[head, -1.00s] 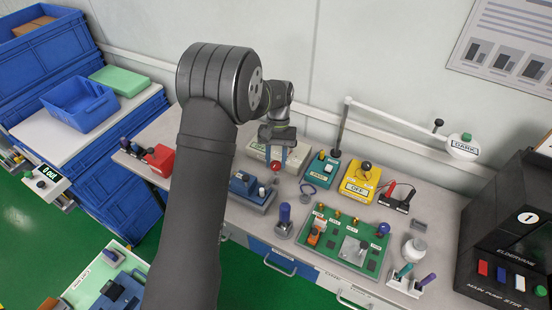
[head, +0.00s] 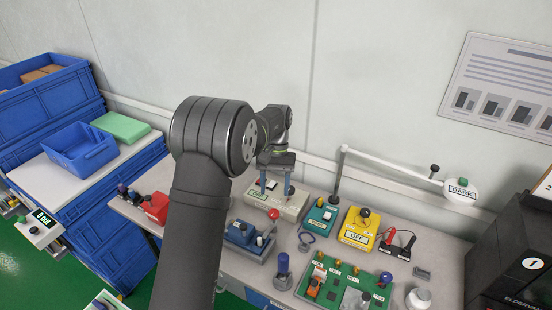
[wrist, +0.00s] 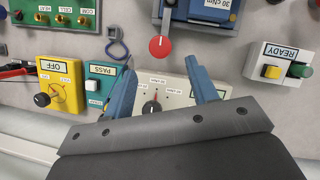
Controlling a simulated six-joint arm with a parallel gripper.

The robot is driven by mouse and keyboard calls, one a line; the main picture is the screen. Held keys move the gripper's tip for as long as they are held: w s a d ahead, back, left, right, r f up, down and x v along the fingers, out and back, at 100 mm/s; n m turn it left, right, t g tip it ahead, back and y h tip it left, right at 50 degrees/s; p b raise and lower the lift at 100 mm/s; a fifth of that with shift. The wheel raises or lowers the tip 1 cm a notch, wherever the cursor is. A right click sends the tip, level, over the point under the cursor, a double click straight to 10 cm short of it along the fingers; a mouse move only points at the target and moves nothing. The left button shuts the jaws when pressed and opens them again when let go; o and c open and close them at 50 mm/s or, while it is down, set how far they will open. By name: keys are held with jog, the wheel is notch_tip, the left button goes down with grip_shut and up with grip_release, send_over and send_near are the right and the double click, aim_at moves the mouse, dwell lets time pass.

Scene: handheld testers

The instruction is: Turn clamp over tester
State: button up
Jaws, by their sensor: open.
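A blue tester (head: 240,233) sits on a grey base on the bench; the wrist view shows it at the top with a "30 cNm" label (wrist: 213,5). A red ball knob (head: 273,214) stands at its back edge, and it also shows in the wrist view (wrist: 159,47); I take it as the clamp's handle. My gripper (head: 275,187) is open and empty, pointing down above the cream dial box (head: 287,208) behind the tester. In the wrist view, the red knob lies just beyond the fingertips (wrist: 160,70), between their lines and apart from them.
A teal PASS box (head: 319,217) and a yellow OFF box (head: 359,228) stand right of the cream box. A green circuit board (head: 340,284) lies in front. A red box (head: 156,207) is at left. A lamp arm (head: 390,168) crosses the back right.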

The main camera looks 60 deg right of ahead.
aim_at(274, 212)
jog(key=v, duration=1)
jog(key=shift+d, duration=0.1)
jog(key=x, duration=1.7)
